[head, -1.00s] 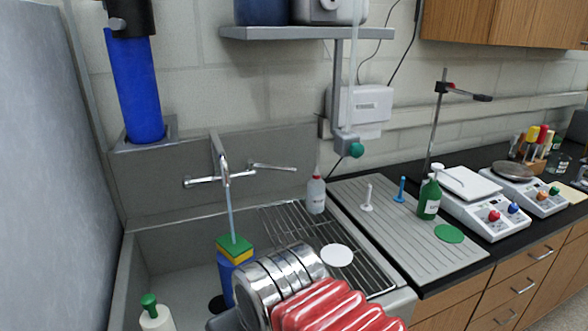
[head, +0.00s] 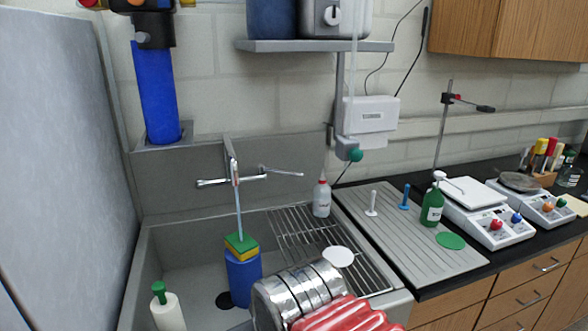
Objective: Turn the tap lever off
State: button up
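The tap (head: 233,165) is on the grey splashback behind the sink (head: 205,270). A long lever (head: 283,171) sticks out to the right of it, and a shorter silver arm (head: 212,183) reaches left. A thin pale-blue stream (head: 239,212) runs from the spout down to a green and yellow sponge (head: 241,244). The sponge sits on a blue cylinder (head: 243,278) standing in the sink. My gripper is not in view.
A ribbed silver and red part, probably my arm, covers the sink's front right. A drying rack (head: 290,222) holds a squeeze bottle (head: 321,198). A white bottle with green cap (head: 167,307) stands front left. A shelf (head: 320,46) hangs above.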

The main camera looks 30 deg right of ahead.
aim_at(262, 168)
jog(key=u, duration=1.3)
jog(key=k, duration=0.65)
jog(key=z, duration=0.75)
jog(key=i, duration=1)
jog(key=z, duration=0.05)
